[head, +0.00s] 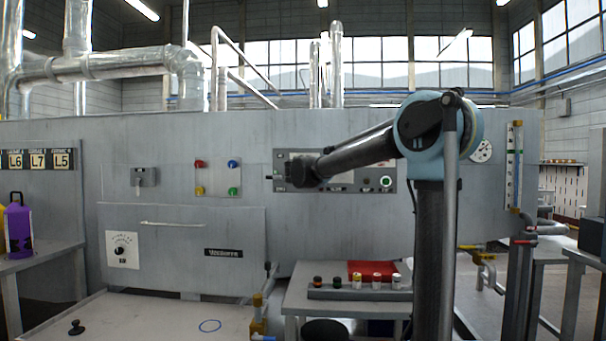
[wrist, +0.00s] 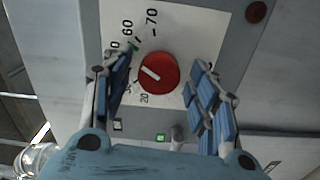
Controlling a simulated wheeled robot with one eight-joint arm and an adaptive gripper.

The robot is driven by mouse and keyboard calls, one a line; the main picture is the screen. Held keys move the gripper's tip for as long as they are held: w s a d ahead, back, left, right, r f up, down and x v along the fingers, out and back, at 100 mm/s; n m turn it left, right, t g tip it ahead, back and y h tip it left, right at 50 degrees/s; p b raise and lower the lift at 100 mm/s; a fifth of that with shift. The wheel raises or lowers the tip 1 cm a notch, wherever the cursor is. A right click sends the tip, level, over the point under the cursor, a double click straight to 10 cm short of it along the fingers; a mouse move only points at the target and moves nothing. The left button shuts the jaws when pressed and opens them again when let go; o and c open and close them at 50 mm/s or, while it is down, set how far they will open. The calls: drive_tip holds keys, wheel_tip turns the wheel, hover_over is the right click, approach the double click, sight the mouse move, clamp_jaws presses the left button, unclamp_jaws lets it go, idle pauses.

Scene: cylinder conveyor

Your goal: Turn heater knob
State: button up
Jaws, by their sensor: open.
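The red heater knob (wrist: 158,72) shows in the wrist view on a white dial plate with printed numbers, among them 20, 60 and 70. A white line on the knob lies slanted. A small green mark (wrist: 134,46) sits on the scale near 60. My gripper (wrist: 165,82) is open, with its blue-padded fingers to the left and right of the knob. I see no clear contact with it. In the head view my gripper (head: 302,171) is in front of the grey control panel (head: 346,184) and hides the knob.
The panel is on a large grey oven wall (head: 400,240). Coloured buttons (head: 217,177) are left of it, and a second dial plate (head: 122,251) is lower left. A small table (head: 292,300) with a red tray (head: 372,268) and small cylinders stands below my arm.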

drive_tip(key=shift+s, duration=0.1)
drive_tip(key=s, duration=1.1)
drive_tip(key=shift+s+a, duration=0.2)
drive_tip(key=shift+s, duration=0.1)
drive_tip(key=shift+f, duration=0.1)
